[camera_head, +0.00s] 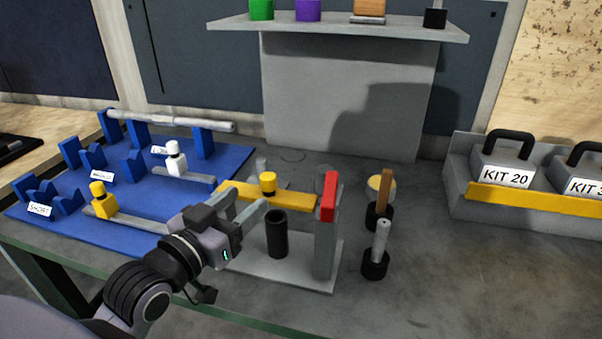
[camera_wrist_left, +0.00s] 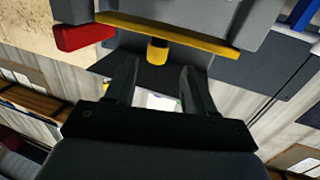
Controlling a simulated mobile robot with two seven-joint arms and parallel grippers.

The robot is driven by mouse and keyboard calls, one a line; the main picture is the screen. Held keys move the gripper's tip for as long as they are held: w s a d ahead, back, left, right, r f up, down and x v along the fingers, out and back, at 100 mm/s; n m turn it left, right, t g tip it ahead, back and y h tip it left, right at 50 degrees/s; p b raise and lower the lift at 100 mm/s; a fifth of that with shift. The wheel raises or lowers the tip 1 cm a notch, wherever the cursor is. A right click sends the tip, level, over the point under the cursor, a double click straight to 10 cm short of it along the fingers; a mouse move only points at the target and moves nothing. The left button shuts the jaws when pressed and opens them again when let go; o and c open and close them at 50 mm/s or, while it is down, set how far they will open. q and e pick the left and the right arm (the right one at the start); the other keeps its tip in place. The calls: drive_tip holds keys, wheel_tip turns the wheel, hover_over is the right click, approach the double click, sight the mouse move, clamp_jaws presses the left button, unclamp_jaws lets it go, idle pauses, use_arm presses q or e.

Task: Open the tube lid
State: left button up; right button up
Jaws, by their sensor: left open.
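A yellow bar (camera_head: 290,197) with a round yellow knob (camera_head: 268,183) lies across a grey fixture, probably the lid. Its right end is close to a red block (camera_head: 328,197) on a grey post (camera_head: 325,250). A black upright cylinder (camera_head: 276,235) stands on the fixture base in front of the bar. My left gripper (camera_head: 249,198) is open and empty, just in front of the bar and left of the cylinder. In the left wrist view the knob (camera_wrist_left: 157,50) shows just beyond the gap between the open fingers (camera_wrist_left: 159,66), apart from them. My right gripper is not in view.
A blue board (camera_head: 215,165) with holders, a white knobbed part (camera_head: 176,160) and a yellow knobbed part (camera_head: 99,200) lies left. Black holders, one with a grey pin (camera_head: 381,240), stand right of the fixture. Kit weights (camera_head: 502,160) sit far right. The table's front right is clear.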

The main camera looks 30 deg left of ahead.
sight(263, 182)
use_arm(q)
drive_tip(key=shift+w+d+r, duration=0.15)
drive_tip(key=shift+w+r, duration=0.3)
drive_tip(key=shift+w, duration=0.25)
drive_tip(key=shift+w+d+p, duration=0.1)
drive_tip(key=shift+w+p, duration=0.4)
drive_tip(key=shift+w, duration=2.65)
clamp_jaws()
